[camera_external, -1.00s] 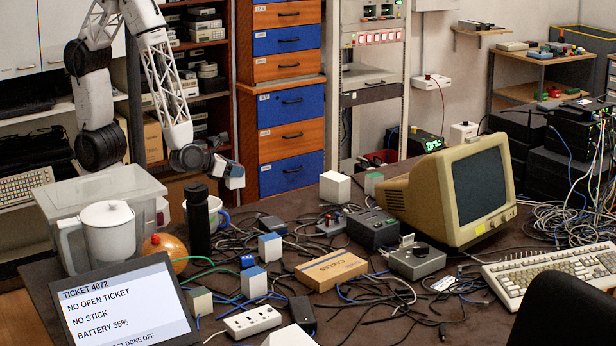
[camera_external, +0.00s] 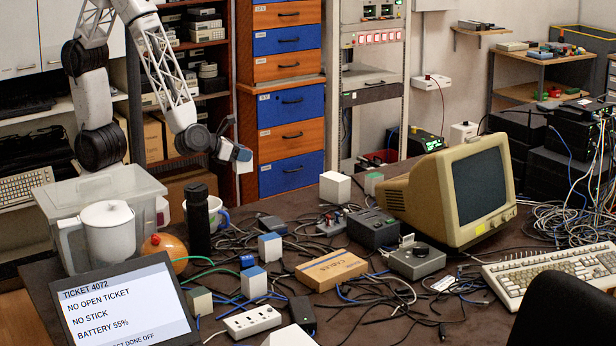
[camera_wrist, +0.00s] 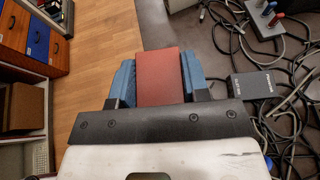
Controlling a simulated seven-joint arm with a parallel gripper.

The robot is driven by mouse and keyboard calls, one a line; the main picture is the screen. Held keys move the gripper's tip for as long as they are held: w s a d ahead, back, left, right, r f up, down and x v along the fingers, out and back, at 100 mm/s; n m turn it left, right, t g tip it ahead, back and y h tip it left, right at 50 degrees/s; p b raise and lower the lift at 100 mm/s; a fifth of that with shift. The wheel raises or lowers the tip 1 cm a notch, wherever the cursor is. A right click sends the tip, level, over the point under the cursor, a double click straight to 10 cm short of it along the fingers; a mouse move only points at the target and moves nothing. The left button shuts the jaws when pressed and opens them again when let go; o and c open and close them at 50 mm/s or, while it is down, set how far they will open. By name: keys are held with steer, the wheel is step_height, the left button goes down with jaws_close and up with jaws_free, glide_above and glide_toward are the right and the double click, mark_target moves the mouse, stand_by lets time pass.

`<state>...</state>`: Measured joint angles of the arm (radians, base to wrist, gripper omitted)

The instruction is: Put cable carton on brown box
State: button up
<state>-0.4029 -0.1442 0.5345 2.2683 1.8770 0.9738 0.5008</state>
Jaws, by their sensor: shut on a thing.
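A brown box (camera_external: 187,190) shows low behind the table, partly hidden; a brown box-like thing is also at left in the wrist view (camera_wrist: 22,107).
The dark bottle (camera_external: 197,222), white jug (camera_external: 108,235) and clear bin (camera_external: 70,198) stand below and left of my gripper. A drawer cabinet (camera_external: 286,148) is behind. Cables, small blocks and a beige monitor (camera_external: 452,195) crowd the table. The wrist view shows open wooden floor (camera_wrist: 100,45).

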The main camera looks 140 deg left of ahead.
steer(key=w+d+m+t, duration=0.2)
steer(key=w+d, duration=0.2)
steer(key=w, duration=1.3)
steer(key=w+d+m+t, duration=0.1)
steer(key=w+d+t, duration=0.15)
steer(key=w, duration=1.45)
steer(key=shift+g+h, duration=0.4)
steer(key=shift+g, duration=0.25)
steer(key=f, duration=0.5)
steer(key=shift+w+d+f, duration=0.15)
steer(key=shift+d, duration=0.2)
steer(key=shift+w, duration=0.15)
glide_above(332, 265)
steer(key=shift+f, duration=0.7)
steer(key=shift+f, duration=1.75)
